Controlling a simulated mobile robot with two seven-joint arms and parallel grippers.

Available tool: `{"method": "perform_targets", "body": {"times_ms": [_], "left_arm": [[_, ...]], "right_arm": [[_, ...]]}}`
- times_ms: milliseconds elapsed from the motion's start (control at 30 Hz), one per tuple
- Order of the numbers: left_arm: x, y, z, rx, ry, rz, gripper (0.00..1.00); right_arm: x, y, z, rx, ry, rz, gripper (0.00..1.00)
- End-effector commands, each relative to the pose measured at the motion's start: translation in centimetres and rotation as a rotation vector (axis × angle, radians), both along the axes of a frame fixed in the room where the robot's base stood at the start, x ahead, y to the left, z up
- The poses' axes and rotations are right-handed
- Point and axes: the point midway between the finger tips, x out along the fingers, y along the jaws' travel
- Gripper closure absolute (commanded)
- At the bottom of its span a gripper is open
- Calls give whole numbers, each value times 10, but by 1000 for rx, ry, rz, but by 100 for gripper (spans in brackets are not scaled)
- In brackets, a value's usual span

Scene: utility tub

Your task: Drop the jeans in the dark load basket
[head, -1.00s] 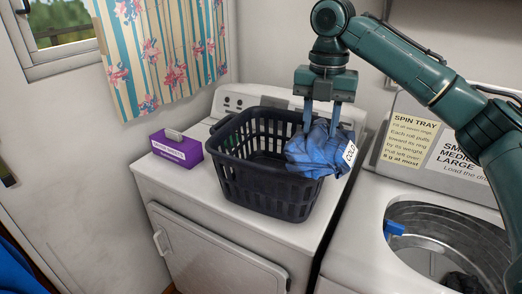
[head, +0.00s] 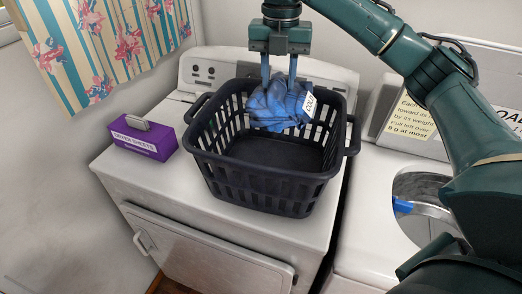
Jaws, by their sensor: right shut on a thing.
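The jeans (head: 272,108) are a crumpled blue bundle with a white tag reading "COLD". My right gripper (head: 279,82) is shut on the top of the bundle and holds it over the back part of the dark basket (head: 262,187). The basket is black slatted plastic with two side handles and stands on the white dryer. Its visible floor is empty. The bundle hides part of the back wall, and I cannot tell how far it hangs below the rim. My left gripper is not in view.
A purple dryer sheets box (head: 138,138) stands on the dryer left of the basket. The white dryer (head: 130,175) has a control panel behind the basket. A top-loading washer (head: 365,250) with an open round tub is at the right, with a blue item at its edge.

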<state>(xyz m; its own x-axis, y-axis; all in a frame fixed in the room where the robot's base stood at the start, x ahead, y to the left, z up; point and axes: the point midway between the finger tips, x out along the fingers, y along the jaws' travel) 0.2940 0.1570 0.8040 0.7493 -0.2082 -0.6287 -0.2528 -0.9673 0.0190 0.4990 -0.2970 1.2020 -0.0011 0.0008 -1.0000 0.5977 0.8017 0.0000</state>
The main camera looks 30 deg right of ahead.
Motion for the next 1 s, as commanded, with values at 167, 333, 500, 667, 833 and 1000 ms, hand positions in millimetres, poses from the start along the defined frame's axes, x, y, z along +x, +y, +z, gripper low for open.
{"method": "perform_targets", "body": {"times_ms": [167, 333, 500, 667, 833, 1000], "left_arm": [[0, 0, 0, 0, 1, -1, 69], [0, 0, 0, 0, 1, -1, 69], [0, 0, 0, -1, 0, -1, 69], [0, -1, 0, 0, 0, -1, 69], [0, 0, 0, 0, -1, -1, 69], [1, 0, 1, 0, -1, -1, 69]], "right_arm": [[0, 0, -18, 1, -2, 0, 100], [0, 0, -28, 1, -4, 0, 100], [0, 0, -30, 1, -5, 0, 100], [0, 0, -30, 1, -4, 0, 100], [0, 0, -30, 1, -3, 0, 51], [0, 0, -31, 0, -3, 0, 38]]}}
